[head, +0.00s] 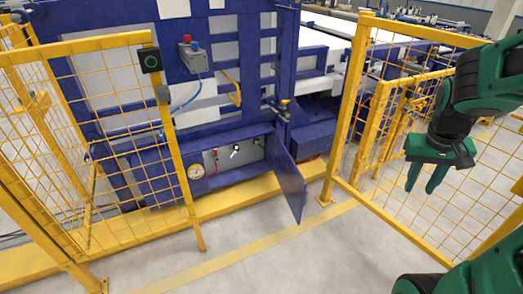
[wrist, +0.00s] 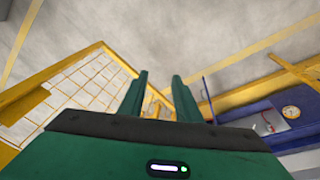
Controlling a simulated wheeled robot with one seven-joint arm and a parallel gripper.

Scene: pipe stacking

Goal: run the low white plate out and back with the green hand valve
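My gripper (head: 420,188) is green and hangs at the right of the head view, in front of the yellow mesh fence. Its two fingers are apart with nothing between them; the wrist view shows the same gap (wrist: 160,76). A low blue cabinet (head: 225,180) stands open at the machine's foot, well left of my gripper. Inside is a pale back panel with a small black-and-white handle (head: 235,151) and a small red part (head: 215,153). I cannot make out a green hand valve for certain, nor which pale panel is the low white plate.
The blue cabinet door (head: 289,183) swings out into the fence opening. A round gauge (head: 196,172) sits left of the cabinet opening. Yellow mesh fences stand at left (head: 125,95) and right (head: 400,215). The grey floor between is clear.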

